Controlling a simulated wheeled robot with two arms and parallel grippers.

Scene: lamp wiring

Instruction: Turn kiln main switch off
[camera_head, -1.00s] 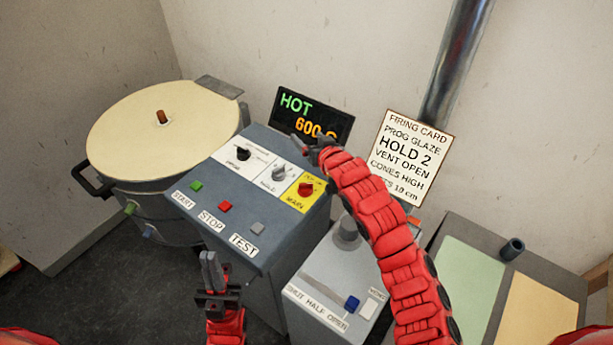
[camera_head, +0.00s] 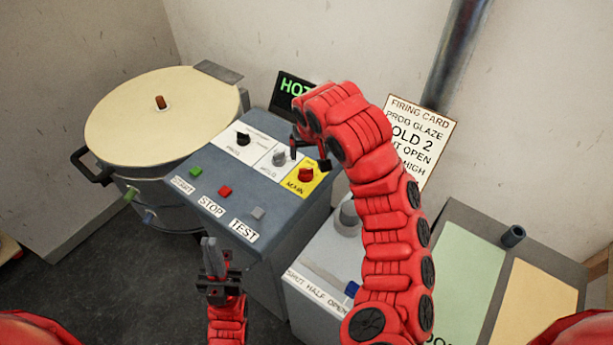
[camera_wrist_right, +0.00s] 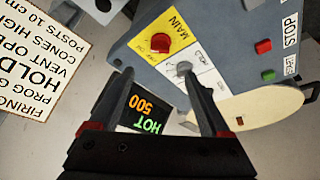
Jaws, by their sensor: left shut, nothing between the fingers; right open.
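The kiln main switch is a red knob (camera_head: 306,175) on a yellow plate (camera_head: 300,187) marked MAIN, at the right end of the control panel's top. It also shows in the right wrist view (camera_wrist_right: 160,39), beyond the fingertips. My right gripper (camera_head: 309,157) is over the panel's back right, just behind the red knob. In the right wrist view it is open and empty (camera_wrist_right: 158,78), with the grey knob (camera_wrist_right: 183,68) showing between and beyond its fingers. My left gripper (camera_head: 211,257) is shut and empty, upright in front of the panel.
Black (camera_head: 243,139) and grey (camera_head: 279,158) knobs sit left of the main switch. Green, red and grey buttons line the panel's front. The round kiln (camera_head: 150,120) stands left. The firing card (camera_head: 420,135) and display (camera_head: 290,92) are partly hidden by my right arm.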

